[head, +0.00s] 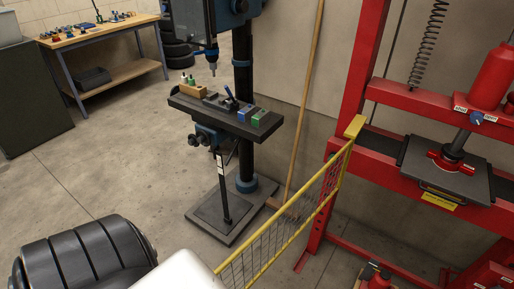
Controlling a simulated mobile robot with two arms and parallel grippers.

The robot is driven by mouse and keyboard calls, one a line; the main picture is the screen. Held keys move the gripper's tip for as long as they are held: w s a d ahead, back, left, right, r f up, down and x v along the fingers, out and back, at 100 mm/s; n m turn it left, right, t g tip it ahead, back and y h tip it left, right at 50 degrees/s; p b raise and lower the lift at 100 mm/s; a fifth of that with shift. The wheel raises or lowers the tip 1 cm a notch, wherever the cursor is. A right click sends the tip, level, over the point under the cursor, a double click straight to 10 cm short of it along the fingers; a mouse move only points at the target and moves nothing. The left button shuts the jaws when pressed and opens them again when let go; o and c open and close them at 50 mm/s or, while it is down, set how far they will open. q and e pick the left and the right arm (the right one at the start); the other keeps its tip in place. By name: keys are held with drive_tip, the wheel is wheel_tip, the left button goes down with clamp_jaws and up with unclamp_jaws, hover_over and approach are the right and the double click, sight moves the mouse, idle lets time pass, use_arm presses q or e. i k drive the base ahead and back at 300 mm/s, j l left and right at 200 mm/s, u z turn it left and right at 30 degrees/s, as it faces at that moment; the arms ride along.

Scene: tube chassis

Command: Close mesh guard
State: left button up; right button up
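The mesh guard (296,231) is a panel of thin wire mesh in a yellow frame. It stands upright at the lower middle of the head view and runs from the red press frame (357,80) toward me. Its far end is at the press's left post, under a yellow block (355,127). It stands out at an angle from the press, leaving the press front exposed. Its near lower end is cut off by a white shape and the picture edge.
A drill press with a black table (226,112) stands left of the guard. A wooden pole (305,100) leans at the wall. Red jacks (376,276) sit on the floor right of the guard. A workbench (100,40) is at the back left. Open floor (110,160) lies between.

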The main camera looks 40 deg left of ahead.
sight(224, 265)
drive_tip(key=j+z, duration=0.15)
drive_tip(key=j, duration=0.4)
drive_tip(key=k+j+z, duration=0.2)
drive_tip(key=j, duration=0.35)
drive_tip(key=j+z, duration=0.15)
drive_tip(key=j, duration=0.4)
drive_tip(key=k+j+z, duration=0.15)
drive_tip(key=j, duration=0.35)
drive_tip(key=i, duration=0.05)
